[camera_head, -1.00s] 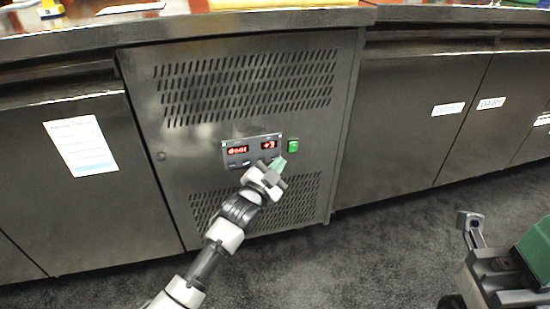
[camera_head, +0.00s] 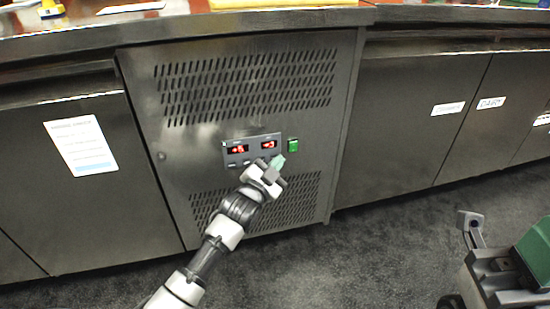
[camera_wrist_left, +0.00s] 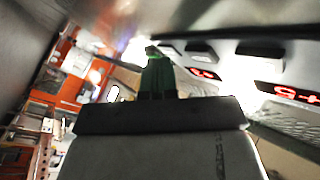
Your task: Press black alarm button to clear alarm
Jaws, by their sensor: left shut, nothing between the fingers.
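A grey control panel (camera_head: 252,148) with two red lit displays is set in the steel cabinet front. Small dark buttons (camera_head: 246,162) run along its lower edge. In the left wrist view several dark buttons (camera_wrist_left: 260,50) stand out from the pale panel near the red digits (camera_wrist_left: 290,93). My left gripper (camera_head: 278,162) is shut and empty, its green fingertips at the panel's lower right corner. In the left wrist view the fingertips (camera_wrist_left: 160,56) overlap the row of buttons; I cannot tell whether they touch one. The gripper hides part of the panel's lower right.
A green lit switch (camera_head: 293,146) sits just right of the panel. Vent slots (camera_head: 245,85) lie above and below. A paper sheet (camera_head: 82,146) hangs on the left door, and small labels (camera_head: 448,108) mark the right doors. The countertop edge (camera_head: 200,28) runs above.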

